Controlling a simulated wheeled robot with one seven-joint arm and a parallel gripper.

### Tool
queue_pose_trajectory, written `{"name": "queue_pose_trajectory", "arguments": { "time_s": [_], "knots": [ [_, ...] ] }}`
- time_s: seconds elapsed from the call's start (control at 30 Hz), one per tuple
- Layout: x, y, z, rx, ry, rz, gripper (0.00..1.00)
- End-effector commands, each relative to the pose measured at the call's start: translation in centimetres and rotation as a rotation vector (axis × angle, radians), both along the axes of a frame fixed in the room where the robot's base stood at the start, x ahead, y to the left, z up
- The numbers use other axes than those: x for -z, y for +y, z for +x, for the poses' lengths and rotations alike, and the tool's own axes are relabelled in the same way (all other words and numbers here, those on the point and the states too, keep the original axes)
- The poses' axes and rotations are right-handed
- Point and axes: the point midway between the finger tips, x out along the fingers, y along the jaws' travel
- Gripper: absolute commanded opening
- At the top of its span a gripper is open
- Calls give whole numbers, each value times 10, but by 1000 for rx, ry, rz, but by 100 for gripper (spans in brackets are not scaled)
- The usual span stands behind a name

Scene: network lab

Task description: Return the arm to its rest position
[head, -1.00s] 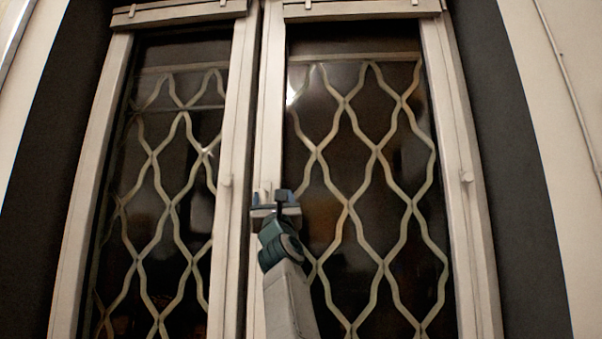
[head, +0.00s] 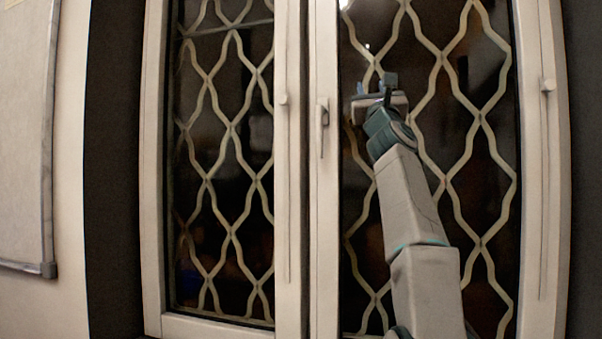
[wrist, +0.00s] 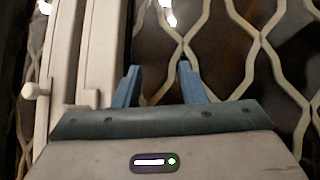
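My gripper (head: 380,100) is raised at the end of my arm, in front of the right window panel in the head view. The wrist view shows its two blue fingers (wrist: 156,86) standing apart with nothing between them. The gripper is open and empty. My arm reaches up from the bottom right of the head view, its pale links stretched upward. How far the fingers are from the window cannot be told.
A tall white-framed window (head: 325,250) with wavy pale bars (head: 440,60) over dark glass fills the middle. A handle (head: 322,125) sits on its centre frame. A whiteboard (head: 22,130) hangs on the wall at the left.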

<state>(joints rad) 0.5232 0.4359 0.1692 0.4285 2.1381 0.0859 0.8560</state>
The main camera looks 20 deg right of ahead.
Motion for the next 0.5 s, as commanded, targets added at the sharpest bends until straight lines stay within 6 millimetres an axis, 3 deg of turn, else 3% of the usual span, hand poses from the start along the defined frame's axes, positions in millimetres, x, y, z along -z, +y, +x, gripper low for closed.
{"name": "queue_pose_trajectory", "arguments": {
  "time_s": [0.23, 0.37, 0.5],
  "knots": [
    [-12, 21, 9, 18, 50, -77, 37],
    [-19, 58, 28, 67, 170, -252, 37],
    [-12, 103, 46, 111, 318, -491, 37]
  ]
}}
